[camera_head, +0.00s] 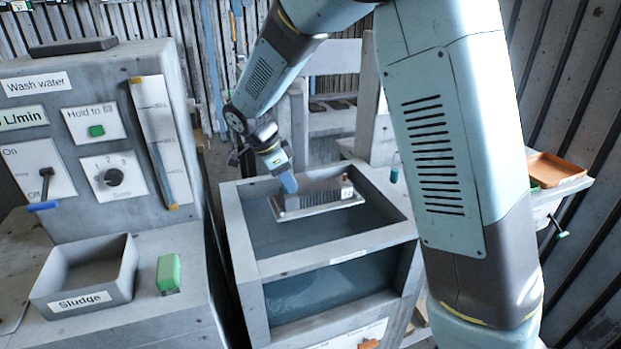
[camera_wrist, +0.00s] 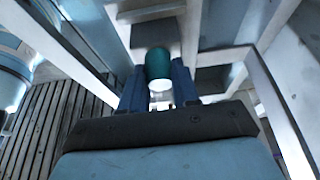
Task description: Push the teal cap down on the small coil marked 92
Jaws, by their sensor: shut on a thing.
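In the wrist view a dark teal cap (camera_wrist: 158,62) sits between the two fingertips of my gripper (camera_wrist: 158,82), with a pale cylindrical part just below it in the picture. My gripper is shut on the teal cap. In the head view my gripper (camera_head: 288,183) points down at the left end of a grey finned coil (camera_head: 315,198), over the open tank. The cap cannot be made out there. The coil has a small pale tag at its right end, too small to read. Whether the cap touches the coil is not clear.
The water tank (camera_head: 250,235) has pale walls around it. A control cabinet stands at left, with a sludge tray (camera_head: 85,275) and a green block (camera_head: 168,273) before it. A small teal item (camera_head: 394,175) is beyond the tank. An orange tray (camera_head: 557,168) lies at right.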

